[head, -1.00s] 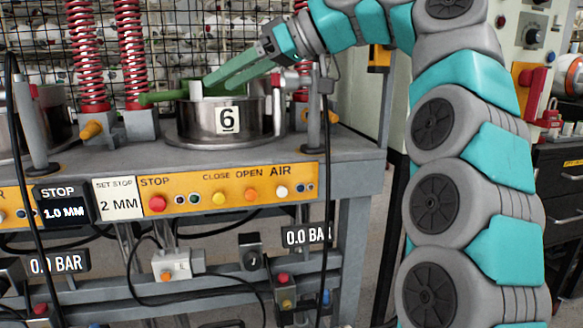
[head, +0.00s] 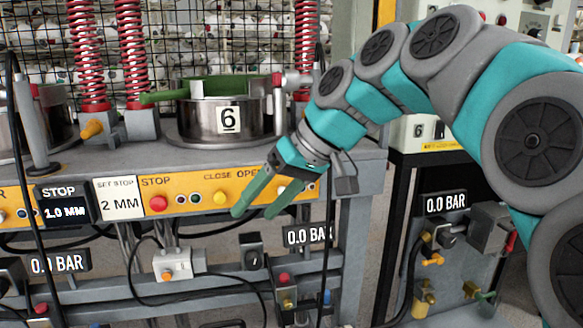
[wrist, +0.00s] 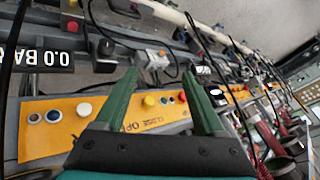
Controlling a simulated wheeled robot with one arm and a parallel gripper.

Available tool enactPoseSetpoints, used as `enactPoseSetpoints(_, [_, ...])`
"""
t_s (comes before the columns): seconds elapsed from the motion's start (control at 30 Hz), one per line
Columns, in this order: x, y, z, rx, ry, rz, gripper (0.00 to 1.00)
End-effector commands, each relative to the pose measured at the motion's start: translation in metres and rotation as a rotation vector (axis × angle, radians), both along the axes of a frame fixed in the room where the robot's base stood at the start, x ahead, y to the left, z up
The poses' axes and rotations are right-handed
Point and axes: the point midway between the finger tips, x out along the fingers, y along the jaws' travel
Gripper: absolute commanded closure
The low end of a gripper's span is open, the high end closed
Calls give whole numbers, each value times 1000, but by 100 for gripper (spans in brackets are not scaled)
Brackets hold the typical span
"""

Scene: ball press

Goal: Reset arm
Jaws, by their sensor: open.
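My gripper (head: 254,213) is in front of the yellow control panel (head: 120,203) in the head view. Its two green fingers point down and left and hide part of the panel's right half. In the wrist view the fingers of my gripper (wrist: 160,90) are spread apart with nothing between them, and the panel (wrist: 62,128) shows behind them. My teal and grey arm comes in from the right, bent over at the top.
A metal pot marked 6 (head: 205,120) stands on the grey press bench (head: 350,165), with a green bar (head: 240,84) at its top. Red springs (head: 131,55) rise behind. Cables and valves hang below the panel. A pressure display (head: 446,203) is at right.

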Motion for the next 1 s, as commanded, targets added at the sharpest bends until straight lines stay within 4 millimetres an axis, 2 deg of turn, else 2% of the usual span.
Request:
enactPoseSetpoints(0.03, [-13,-9,-20,-38,39,-34,29])
enactPoseSetpoints(0.17, [-42,-36,-70,-139,123,-122,29])
enactPoseSetpoints(0.37, [-98,-84,-143,-299,242,-261,29])
enactPoseSetpoints(0.6, [-179,-148,-224,-489,373,-419,29])
enactPoseSetpoints(0.7, [-211,-171,-249,-554,417,-471,29])
enactPoseSetpoints(0.8, [-234,-186,-267,-599,449,-508,29])
enactPoseSetpoints(0.9, [-249,-195,-277,-625,468,-528,29])
enactPoseSetpoints(1.0, [-254,-198,-280,-635,473,-537,29])
